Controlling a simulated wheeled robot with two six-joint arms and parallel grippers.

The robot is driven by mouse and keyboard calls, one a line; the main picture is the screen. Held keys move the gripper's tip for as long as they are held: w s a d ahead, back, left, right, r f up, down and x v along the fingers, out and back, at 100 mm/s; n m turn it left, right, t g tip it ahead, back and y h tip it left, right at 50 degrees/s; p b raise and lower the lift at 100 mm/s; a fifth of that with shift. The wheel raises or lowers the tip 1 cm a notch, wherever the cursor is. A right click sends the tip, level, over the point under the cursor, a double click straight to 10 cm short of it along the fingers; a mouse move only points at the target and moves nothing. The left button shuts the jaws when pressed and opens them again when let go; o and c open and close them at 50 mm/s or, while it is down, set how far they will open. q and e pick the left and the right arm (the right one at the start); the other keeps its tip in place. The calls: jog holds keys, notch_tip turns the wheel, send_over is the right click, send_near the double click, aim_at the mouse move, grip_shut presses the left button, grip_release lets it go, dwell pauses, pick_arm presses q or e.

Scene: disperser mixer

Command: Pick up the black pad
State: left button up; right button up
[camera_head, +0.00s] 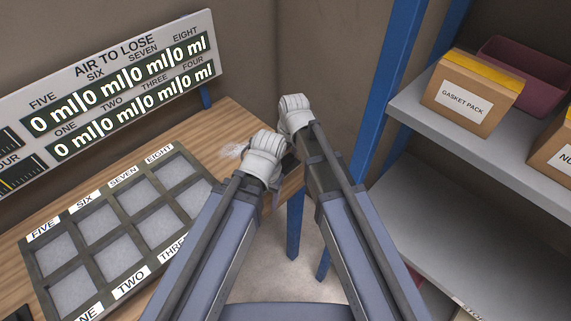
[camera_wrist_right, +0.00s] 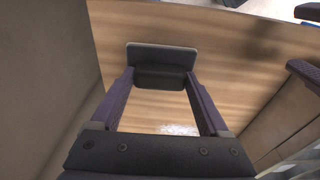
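In the right wrist view the black pad (camera_wrist_right: 162,54) is a dark flat plate with a pale edge, with a darker block on the side nearest me, seen against the wooden table. My right gripper (camera_wrist_right: 162,80) has one finger on each side of that block, very close to it. I cannot tell whether the fingers press on it. In the head view the right gripper (camera_head: 288,160) is mostly hidden between the two white wrists, and the pad is hidden. My left gripper (camera_head: 275,195) is mostly hidden below its wrist; its fingers cannot be made out.
White powder (camera_head: 234,151) lies on the wooden table (camera_head: 232,117). A compartment tray (camera_head: 92,233) with labelled cells stands left, below a display panel (camera_head: 108,75). A blue post (camera_head: 392,75) and a grey shelf (camera_head: 425,118) with a gasket box (camera_head: 465,103) are right. My arms are close together.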

aim_at(286, 159)
jog(key=c, duration=0.8)
pick_arm(q)
jog(key=shift+r, duration=0.1)
pick_arm(e)
jog(key=shift+r, duration=0.1)
pick_arm(q)
notch_tip(286, 159, up, 10)
jog(key=p, duration=1)
pick_arm(e)
notch_tip(286, 159, up, 10)
jog(key=shift+f, duration=0.1)
